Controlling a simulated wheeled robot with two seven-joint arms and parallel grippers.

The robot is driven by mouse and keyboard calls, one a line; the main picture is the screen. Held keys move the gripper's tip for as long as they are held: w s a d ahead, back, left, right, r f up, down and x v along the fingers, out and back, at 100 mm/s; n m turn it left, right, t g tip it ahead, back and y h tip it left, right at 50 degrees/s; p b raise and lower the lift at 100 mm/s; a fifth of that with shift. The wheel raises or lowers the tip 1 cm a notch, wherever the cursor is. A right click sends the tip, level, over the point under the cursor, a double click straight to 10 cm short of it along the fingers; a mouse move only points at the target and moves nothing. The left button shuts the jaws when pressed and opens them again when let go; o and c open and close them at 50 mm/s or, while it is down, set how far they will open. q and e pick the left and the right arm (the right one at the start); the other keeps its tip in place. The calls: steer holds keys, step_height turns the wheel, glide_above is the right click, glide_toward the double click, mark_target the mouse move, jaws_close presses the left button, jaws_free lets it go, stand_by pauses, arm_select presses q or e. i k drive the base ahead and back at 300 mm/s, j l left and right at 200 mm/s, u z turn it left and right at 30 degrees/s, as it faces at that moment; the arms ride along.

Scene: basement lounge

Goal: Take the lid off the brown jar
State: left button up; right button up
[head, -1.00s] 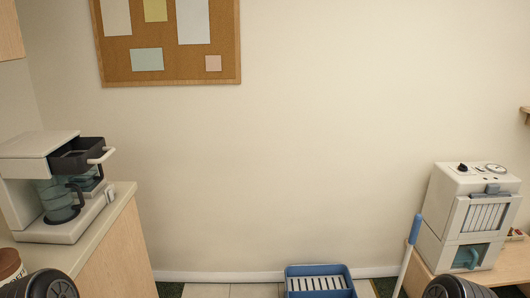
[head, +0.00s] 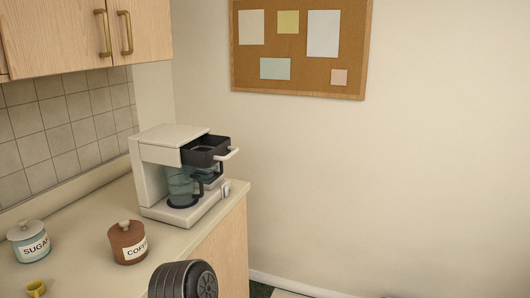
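The brown jar (head: 128,245), with a partly visible label that begins "COF", stands upright on the counter at the lower left. Its lid, with a pale knob (head: 124,226) on top, sits on the jar. A dark rounded part of my own arm shows at the bottom, right of the jar and apart from it in the picture. Neither gripper's fingers are in view.
A light blue sugar jar (head: 29,243) with a grey lid and a small yellow cup (head: 36,288) stand left of the brown jar on the counter (head: 75,222). A coffee maker (head: 165,180) with its drawer pulled out stands behind. Cabinets (head: 70,32) hang above.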

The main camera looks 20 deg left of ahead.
mark_target(126, 230)
steer(key=u, duration=1.7)
steer(key=i+l+u, duration=0.3)
steer(key=l, duration=1.1)
steer(key=l+u, duration=0.3)
steer(key=l, duration=1.1)
